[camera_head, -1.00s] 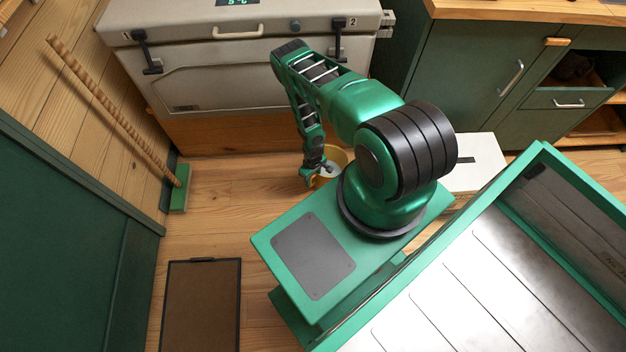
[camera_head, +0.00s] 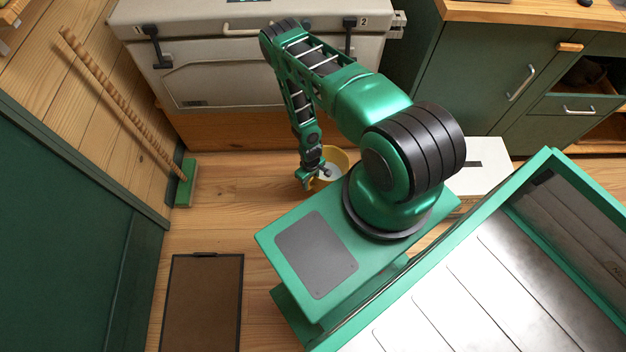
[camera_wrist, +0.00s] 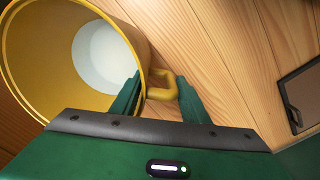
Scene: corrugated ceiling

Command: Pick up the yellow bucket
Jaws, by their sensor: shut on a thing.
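The yellow bucket (camera_head: 340,160) shows in the head view beyond my base, partly hidden behind my arm. In the wrist view the bucket (camera_wrist: 35,60) fills the upper left, its mouth facing the camera and its pale inside bottom visible. A yellow handle loop (camera_wrist: 180,95) juts from its side. My gripper (camera_wrist: 160,95) has one green finger inside the bucket's rim and the other by the handle, shut on the bucket's side at the handle. In the head view my gripper (camera_head: 311,180) is at the bucket's near left rim. Whether the bucket touches the floor I cannot tell.
A large pale chest (camera_head: 230,75) with latches stands behind the bucket. A broom (camera_head: 185,183) leans on the wooden wall at left. A brown mat (camera_head: 203,300) lies on the floor. A white box (camera_head: 485,160) sits right of my arm. Floor left of the bucket is clear.

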